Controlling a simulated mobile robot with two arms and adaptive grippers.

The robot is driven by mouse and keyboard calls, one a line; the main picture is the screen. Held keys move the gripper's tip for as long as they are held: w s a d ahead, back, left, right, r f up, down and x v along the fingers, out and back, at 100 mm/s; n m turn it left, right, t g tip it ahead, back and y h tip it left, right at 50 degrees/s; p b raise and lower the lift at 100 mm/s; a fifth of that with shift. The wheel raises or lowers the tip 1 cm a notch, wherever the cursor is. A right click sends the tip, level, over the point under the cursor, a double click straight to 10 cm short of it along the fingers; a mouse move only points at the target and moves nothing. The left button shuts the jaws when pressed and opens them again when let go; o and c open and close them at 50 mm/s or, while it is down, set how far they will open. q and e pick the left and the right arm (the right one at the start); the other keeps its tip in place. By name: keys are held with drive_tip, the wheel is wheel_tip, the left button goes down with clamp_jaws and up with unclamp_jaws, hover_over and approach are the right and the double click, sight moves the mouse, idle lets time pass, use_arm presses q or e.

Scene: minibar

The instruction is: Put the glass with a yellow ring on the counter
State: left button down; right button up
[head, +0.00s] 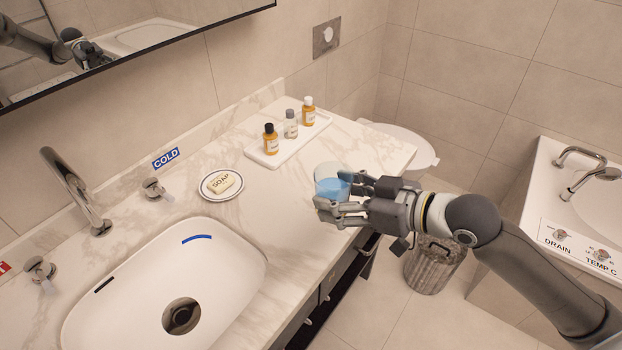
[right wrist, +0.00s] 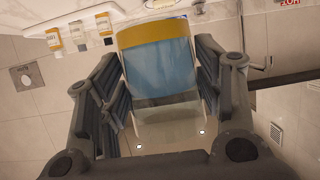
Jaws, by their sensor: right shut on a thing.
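My right gripper (head: 338,203) is shut on a see-through glass with blue in it (head: 331,187), at the right front part of the marble counter (head: 290,205). In the right wrist view the glass (right wrist: 160,75) sits between the fingers, with a yellow band (right wrist: 154,54) across it. The fingers hide part of the glass in the head view. I cannot tell whether its base touches the counter. My left gripper is not in view.
A white tray (head: 297,150) with small bottles stands behind the glass. A soap dish (head: 222,184) and a sink (head: 215,250) lie to the left. A trash bin (head: 435,268) stands on the floor below my right arm. The marble between soap dish and glass is clear.

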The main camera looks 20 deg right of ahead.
sight(331, 180)
drive_tip(key=w+f, duration=0.1)
drive_tip(key=w, duration=0.1)
drive_tip(key=w+f, duration=0.1)
drive_tip(key=w, duration=0.4)
drive_tip(key=shift+w+d+f+p, duration=0.1)
drive_tip(key=shift+d+f+p, duration=0.25)
drive_tip(key=shift+f+p, duration=0.05)
drive_tip(key=w+f, duration=0.4)
drive_tip(key=f, duration=0.1)
drive_tip(key=shift+w+d+f, duration=0.25)
drive_tip(key=shift+w, duration=0.15)
drive_tip(key=shift+w+f, duration=0.25)
drive_tip(key=shift+f, duration=0.1)
wheel_tip(331, 180, down, 3)
drive_tip(key=shift+w+p, duration=0.15)
drive_tip(key=shift+p, duration=0.15)
drive_tip(key=shift+f, duration=0.15)
drive_tip(key=shift+f, duration=0.2)
drive_tip(key=o, duration=1.1)
drive_tip(key=shift+c, duration=0.2)
drive_tip(key=shift+o, duration=0.4)
